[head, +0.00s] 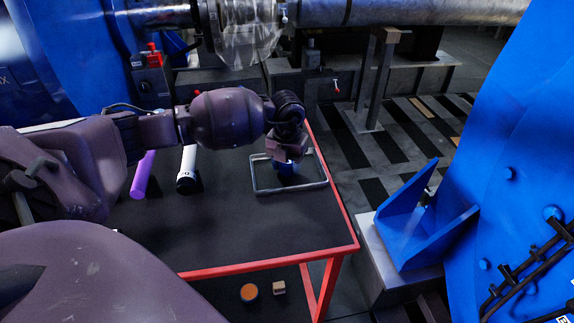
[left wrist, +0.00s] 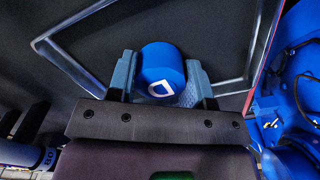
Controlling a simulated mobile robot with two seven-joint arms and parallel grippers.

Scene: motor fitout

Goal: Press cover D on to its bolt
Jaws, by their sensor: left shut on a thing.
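Cover D is a blue round cap (left wrist: 161,66) with a white letter mark on its side. It sits between the two fingers of my left gripper (left wrist: 161,80), which is shut on it. In the head view my left gripper (head: 287,160) points down over the grey wire-frame tray (head: 292,189), with the blue cap (head: 287,171) low inside the tray outline. I cannot tell whether the cap touches the table. A bolt-like stud (head: 426,194) shows by the blue bracket on the right; its details are too small to tell. My right gripper is not in view.
The tray lies on a black table with a red edge (head: 270,265). The blue bracket (head: 403,226) and large blue motor housing (head: 530,130) stand right, across a floor gap.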

